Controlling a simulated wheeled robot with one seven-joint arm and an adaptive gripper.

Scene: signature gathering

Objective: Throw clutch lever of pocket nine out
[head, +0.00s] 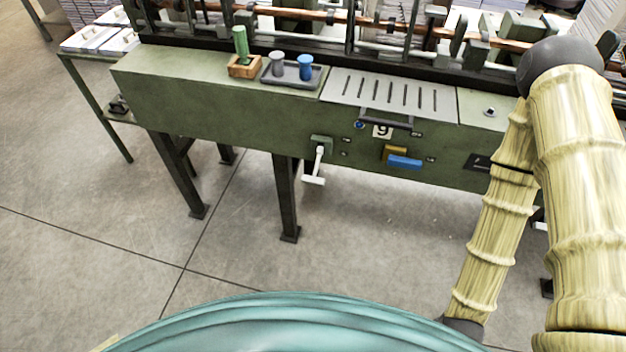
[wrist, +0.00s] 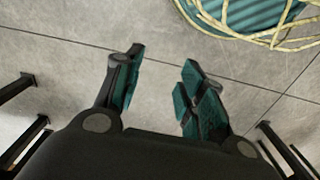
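A number 9 plate (head: 382,131) is on the front of the green machine (head: 240,115). To its left, a white lever (head: 316,168) with a crossbar end hangs down from a green block (head: 321,143), with small dark labels beside it. Below the plate are a yellow block (head: 395,151) and a blue handle (head: 404,162). I cannot read the labels or tell for certain which part is the clutch lever. My gripper (wrist: 158,82) is open and empty over bare floor in the wrist view. It is not visible in the head view, and no lever shows in the wrist view.
A slotted grey plate (head: 392,93) with a dark handle tops the pocket. A tray with two knobs (head: 292,74) and a green peg in a wooden block (head: 242,66) stand left of it. Machine legs (head: 286,198) stand below. The floor in front is clear.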

